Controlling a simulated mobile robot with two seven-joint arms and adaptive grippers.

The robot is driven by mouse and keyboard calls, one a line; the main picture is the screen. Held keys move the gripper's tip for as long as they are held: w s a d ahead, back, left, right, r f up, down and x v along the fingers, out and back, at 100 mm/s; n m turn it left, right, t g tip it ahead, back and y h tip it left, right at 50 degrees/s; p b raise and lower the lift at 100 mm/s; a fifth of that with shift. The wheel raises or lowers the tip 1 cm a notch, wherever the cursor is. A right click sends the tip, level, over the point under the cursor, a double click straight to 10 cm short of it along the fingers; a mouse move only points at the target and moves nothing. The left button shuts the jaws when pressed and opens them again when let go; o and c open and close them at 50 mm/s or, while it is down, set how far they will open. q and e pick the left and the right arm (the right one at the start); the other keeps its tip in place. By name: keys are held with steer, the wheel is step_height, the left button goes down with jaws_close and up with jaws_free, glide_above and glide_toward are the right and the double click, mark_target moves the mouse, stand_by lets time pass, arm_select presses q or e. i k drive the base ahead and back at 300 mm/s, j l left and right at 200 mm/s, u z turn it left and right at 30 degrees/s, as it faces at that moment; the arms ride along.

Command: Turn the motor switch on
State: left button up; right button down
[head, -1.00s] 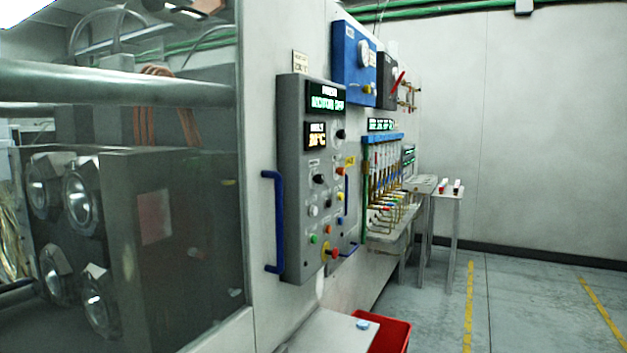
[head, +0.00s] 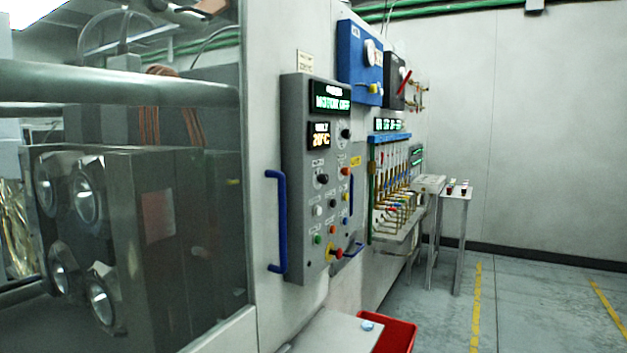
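A grey control panel (head: 297,200) is mounted on the pale machine wall at the centre of the head view. Several coloured buttons fill the lower half, with a red knob (head: 338,254) at the bottom. Labels are too small to read, so I cannot tell which control is the motor switch. Neither gripper is in view.
A blue handle (head: 277,222) stands out left of the panel, beside a large window. A blue box (head: 358,65) and a row of valves (head: 392,190) are further right. A white ledge (head: 325,331) and red bin (head: 398,335) are below. The floor at right is clear.

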mark_target(323, 178)
steer(key=i+l, duration=0.15)
steer(key=l, duration=0.2)
steer(key=i+l+u, duration=0.1)
steer(key=l, duration=0.25)
steer(key=i+l, duration=0.4)
steer(key=l, duration=0.3)
steer(key=i+l+u, duration=0.1)
steer(key=l, duration=0.25)
steer(key=i, duration=0.05)
